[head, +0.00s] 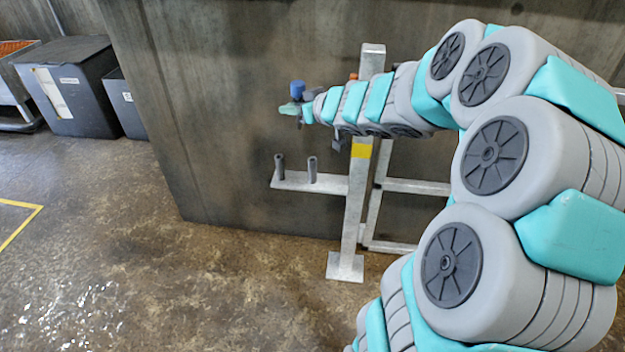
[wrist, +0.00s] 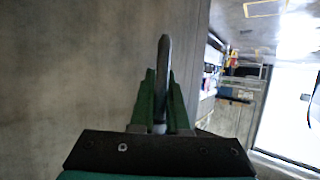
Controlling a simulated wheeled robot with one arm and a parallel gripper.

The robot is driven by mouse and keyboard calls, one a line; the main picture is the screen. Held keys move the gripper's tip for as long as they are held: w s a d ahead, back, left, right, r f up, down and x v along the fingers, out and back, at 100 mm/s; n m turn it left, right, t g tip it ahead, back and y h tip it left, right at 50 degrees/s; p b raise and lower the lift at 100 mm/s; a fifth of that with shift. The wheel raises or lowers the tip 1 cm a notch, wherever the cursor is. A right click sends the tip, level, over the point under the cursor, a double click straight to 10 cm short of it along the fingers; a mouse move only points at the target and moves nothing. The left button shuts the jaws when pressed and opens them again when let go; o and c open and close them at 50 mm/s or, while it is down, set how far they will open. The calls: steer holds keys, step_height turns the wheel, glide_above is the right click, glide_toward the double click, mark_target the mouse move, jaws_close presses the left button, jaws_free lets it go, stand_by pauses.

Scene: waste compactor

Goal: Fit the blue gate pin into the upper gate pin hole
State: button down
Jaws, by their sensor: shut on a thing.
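The blue gate pin shows as a blue head (head: 298,87) in the head view, just above my gripper (head: 291,108). In the wrist view its grey, taper-ended shaft (wrist: 164,55) stands between the green fingers of my gripper (wrist: 162,98), which is shut on it. The pin is held in the air, left of the galvanised gate post (head: 354,205) and higher than the bracket with two tubes. I cannot make out the upper gate pin hole; my arm crosses in front of the upper post. An orange piece (head: 353,76) shows by the post, just above my arm.
A bracket (head: 325,183) sticks out left from the post, with two upright grey tubes (head: 312,169) on it. A concrete wall (head: 225,130) stands behind. Dark bins (head: 70,95) are at the far left. The floor at left is clear.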

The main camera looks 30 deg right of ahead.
steer(key=s+d+f+p, duration=0.15)
steer(key=s+d, duration=0.25)
steer(key=s, duration=0.4)
steer(key=s+d+f+b, duration=0.1)
steer(key=s+d+f, duration=0.2)
steer(key=s, duration=0.4)
steer(key=w+r+b+x, duration=0.1)
steer(key=x, duration=1.5)
steer(key=shift+d+r+y+b, duration=0.2)
steer(key=shift+r+y+b, duration=0.1)
steer(key=shift+y, duration=0.1)
steer(key=shift+w+f+n, duration=0.1)
steer(key=shift+f+n, duration=0.2)
steer(key=shift+f, duration=0.3)
steer(key=c, duration=0.9)
jaws_free()
